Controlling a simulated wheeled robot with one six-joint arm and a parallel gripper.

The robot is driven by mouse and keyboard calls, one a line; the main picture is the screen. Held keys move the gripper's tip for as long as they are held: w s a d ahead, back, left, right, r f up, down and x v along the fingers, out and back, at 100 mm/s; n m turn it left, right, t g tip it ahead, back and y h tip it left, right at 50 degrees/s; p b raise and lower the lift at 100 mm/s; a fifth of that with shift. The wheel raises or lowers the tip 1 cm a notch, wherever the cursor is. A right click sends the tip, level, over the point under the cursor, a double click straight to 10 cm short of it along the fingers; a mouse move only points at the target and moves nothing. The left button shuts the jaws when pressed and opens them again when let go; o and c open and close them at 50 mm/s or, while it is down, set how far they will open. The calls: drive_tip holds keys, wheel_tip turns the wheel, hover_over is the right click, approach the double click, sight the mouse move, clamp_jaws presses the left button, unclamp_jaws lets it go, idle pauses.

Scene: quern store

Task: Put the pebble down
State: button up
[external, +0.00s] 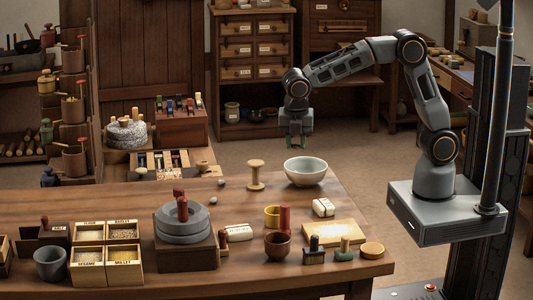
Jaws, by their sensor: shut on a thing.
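My gripper (297,142) hangs pointing down in the air, above and a little behind the pale bowl on the table. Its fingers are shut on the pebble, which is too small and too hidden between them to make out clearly. Two small grey pebble-like balls lie on the wooden table (345,215), one near its back edge (222,183) and one just in front of it (213,200).
The pale bowl (305,172) stands at the table's back right, with a wooden spool (256,175) to its left. A stone quern (182,222), labelled grain boxes (90,255), a brown cup (278,245) and a board (334,233) stand further forward.

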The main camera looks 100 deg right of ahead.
drive_tip(key=s+d+r+m+g+y, duration=0.1)
drive_tip(key=s+d+m, duration=0.35)
drive_tip(key=s, duration=0.25)
drive_tip(key=s+d+r+m, duration=0.1)
drive_tip(key=s+d+m, duration=0.3)
drive_tip(key=s+m, duration=0.25)
drive_tip(key=m, duration=0.4)
hover_over(298, 166)
drive_tip(key=a, duration=0.5)
drive_tip(key=shift+y, duration=0.4)
wheel_tip(298, 166, down, 11)
drive_tip(key=shift+w+a+r+b, duration=0.1)
drive_tip(key=shift+w+a+b, duration=0.05)
drive_tip(key=shift+b, duration=0.25)
drive_tip(key=shift+w+f, duration=0.3)
drive_tip(key=shift+f, duration=0.15)
drive_tip(key=shift+w+f, duration=0.1)
drive_tip(key=shift+f, duration=1.5)
